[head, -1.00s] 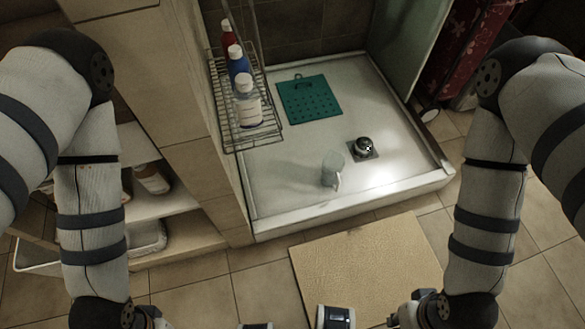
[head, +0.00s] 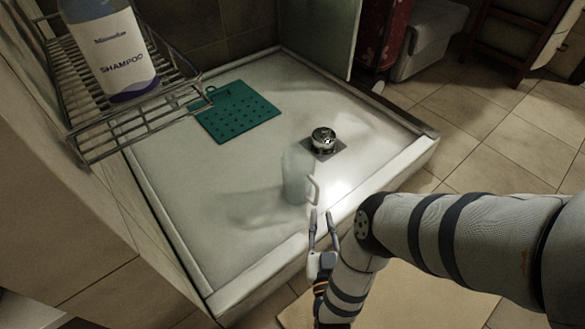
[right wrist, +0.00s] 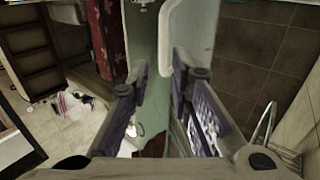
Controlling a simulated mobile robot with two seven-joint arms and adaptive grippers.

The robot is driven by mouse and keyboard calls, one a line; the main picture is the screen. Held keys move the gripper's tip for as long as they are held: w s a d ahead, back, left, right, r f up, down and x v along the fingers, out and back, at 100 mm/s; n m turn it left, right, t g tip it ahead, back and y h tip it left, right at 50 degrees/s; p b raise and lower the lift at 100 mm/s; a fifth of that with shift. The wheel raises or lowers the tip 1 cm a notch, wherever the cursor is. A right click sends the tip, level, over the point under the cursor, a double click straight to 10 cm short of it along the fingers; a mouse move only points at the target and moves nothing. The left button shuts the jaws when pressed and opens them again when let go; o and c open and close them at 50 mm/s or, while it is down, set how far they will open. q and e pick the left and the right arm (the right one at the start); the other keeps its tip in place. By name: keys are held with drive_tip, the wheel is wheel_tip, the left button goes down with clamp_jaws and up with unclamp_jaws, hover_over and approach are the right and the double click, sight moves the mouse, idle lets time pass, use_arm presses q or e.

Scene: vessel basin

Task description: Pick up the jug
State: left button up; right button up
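The jug (head: 296,174) is a pale, translucent vessel with a white handle on its right side. It stands upright in the white shower basin (head: 180,247), in front of the drain. My right gripper (head: 322,229) is open just in front of the jug, with its fingertips near the handle and apparently not touching it. In the right wrist view the open fingers (right wrist: 163,85) show with a gap between them, and the white jug handle (right wrist: 172,40) is ahead of them. My left gripper is out of view.
A dark drain fitting (head: 323,139) sits right behind the jug. A teal perforated mat (head: 237,112) lies further back. A wire rack (head: 120,125) with a shampoo bottle (head: 113,50) is at left. The basin's raised front rim (head: 262,268) lies near my right arm.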

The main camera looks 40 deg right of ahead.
sight(318, 195)
drive_tip(key=x, duration=0.2)
drive_tip(key=b+x, duration=0.1)
drive_tip(key=x, duration=0.2)
drive_tip(key=b+x, duration=0.1)
drive_tip(key=x, duration=0.2)
drive_tip(key=shift+w+a+r, duration=0.15)
drive_tip(key=shift+w+r, duration=0.05)
drive_tip(key=shift+r, duration=0.15)
clamp_jaws()
